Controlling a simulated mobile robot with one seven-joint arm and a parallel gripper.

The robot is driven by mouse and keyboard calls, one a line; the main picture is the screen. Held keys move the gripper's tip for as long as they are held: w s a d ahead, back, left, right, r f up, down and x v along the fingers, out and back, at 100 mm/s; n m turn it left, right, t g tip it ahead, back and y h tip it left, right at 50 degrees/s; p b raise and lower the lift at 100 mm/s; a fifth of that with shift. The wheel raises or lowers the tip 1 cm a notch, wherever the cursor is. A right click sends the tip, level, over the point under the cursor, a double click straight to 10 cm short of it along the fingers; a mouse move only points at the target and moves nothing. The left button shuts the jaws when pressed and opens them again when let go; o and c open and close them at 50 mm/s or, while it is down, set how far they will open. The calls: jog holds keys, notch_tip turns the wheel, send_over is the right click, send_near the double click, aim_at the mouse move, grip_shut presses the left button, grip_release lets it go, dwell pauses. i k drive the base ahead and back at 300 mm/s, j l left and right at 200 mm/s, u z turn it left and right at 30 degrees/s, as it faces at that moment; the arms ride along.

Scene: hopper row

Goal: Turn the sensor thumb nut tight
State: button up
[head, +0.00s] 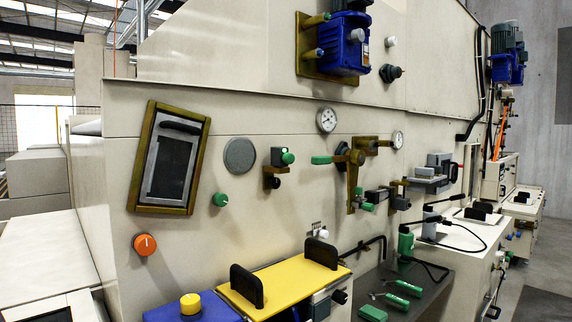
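I cannot tell for sure which part is the sensor thumb nut. A dark green knurled round fitting (390,73) sticks out of the upper panel, right of the blue motor (344,44). A small pale knob (391,41) sits just above that fitting. Another small white knob (323,233) is low on the lower panel, near a small label. At this size I cannot see whether any of them is loose or seated. My gripper is not in view.
The panel also carries a tilted framed window (170,158), an orange knob (145,244), gauges (326,120) and a green-handled lever (339,158). A yellow cover (285,284) with black handles juts out in front. Green-handled tools (404,287) lie on a dark shelf (434,284). Floor is clear at far right.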

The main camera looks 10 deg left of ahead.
aim_at(274, 182)
jog(key=j+z, duration=0.2)
jog(key=j, duration=1.5)
jog(key=l+z, duration=0.15)
jog(key=z, duration=0.25)
jog(key=i+l+z, duration=0.1)
jog(key=z, duration=0.3)
jog(key=i+z, duration=0.1)
jog(key=z, duration=0.3)
jog(key=i+l+u, duration=0.45)
jog(key=i+j+u, duration=0.4)
jog(key=j, duration=0.3)
jog(key=k, duration=0.05)
